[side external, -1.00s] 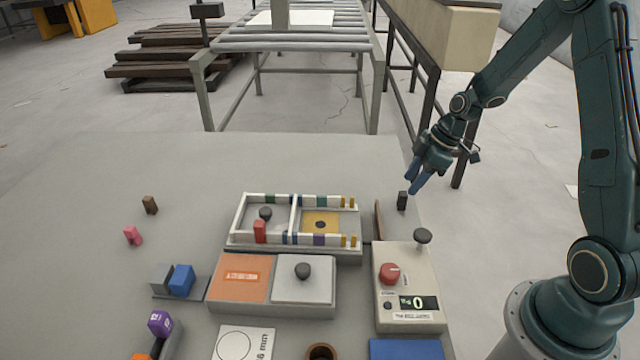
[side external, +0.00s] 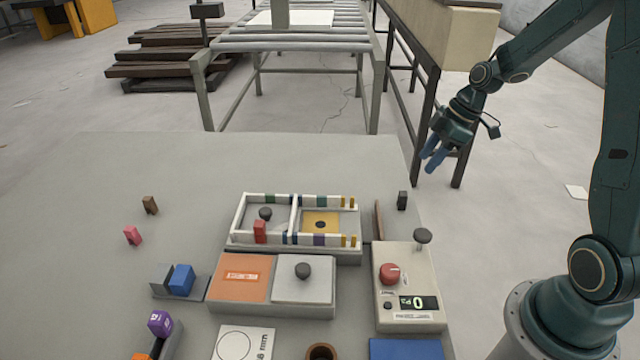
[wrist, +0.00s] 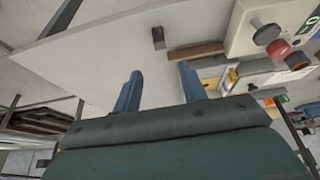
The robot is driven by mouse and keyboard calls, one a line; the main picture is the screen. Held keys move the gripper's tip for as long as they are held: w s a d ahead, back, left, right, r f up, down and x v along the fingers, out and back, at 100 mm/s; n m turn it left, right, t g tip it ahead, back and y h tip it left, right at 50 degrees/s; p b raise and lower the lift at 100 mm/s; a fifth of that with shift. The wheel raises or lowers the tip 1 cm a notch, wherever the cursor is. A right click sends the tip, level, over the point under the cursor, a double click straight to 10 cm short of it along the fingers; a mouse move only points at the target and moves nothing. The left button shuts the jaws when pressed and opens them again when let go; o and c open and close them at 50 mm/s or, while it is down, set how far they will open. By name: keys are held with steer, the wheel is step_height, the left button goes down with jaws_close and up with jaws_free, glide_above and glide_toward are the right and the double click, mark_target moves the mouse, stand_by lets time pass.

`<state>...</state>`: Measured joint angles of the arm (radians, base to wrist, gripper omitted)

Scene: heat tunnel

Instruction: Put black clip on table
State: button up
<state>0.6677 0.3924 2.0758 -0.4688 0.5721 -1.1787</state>
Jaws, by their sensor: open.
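The black clip (side external: 402,200) stands upright on the grey table (side external: 90,220), close to its right edge. It also shows in the wrist view (wrist: 158,38), ahead of the fingertips and apart from them. My gripper (side external: 433,160) is up and to the right of the clip in the side view, beyond the table's edge. Its two blue fingers are apart with nothing between them, as the wrist view (wrist: 160,85) also shows.
A brown upright piece (side external: 379,220) stands just left of the clip. A beige control box (side external: 405,300) with a red knob and a black knob is in front. A white-framed tray (side external: 233,222) lies to the left. The table's left and back areas are mostly clear.

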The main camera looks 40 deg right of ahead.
steer(key=s+a+r+m+h, duration=0.1)
steer(key=s+a+r+m, duration=0.1)
steer(key=a+r, duration=0.45)
steer(key=s+a+r+m+t+h, duration=0.1)
steer(key=s+a+r+m, duration=0.2)
steer(key=s, duration=0.5)
steer(key=s+a+r+m+t+h, duration=0.1)
steer(key=s+a+r+m, duration=0.3)
steer(key=s, duration=0.5)
step_height(320, 180, up, 3)
steer(key=shift+a+f, duration=0.1)
steer(key=shift+a, duration=1.15)
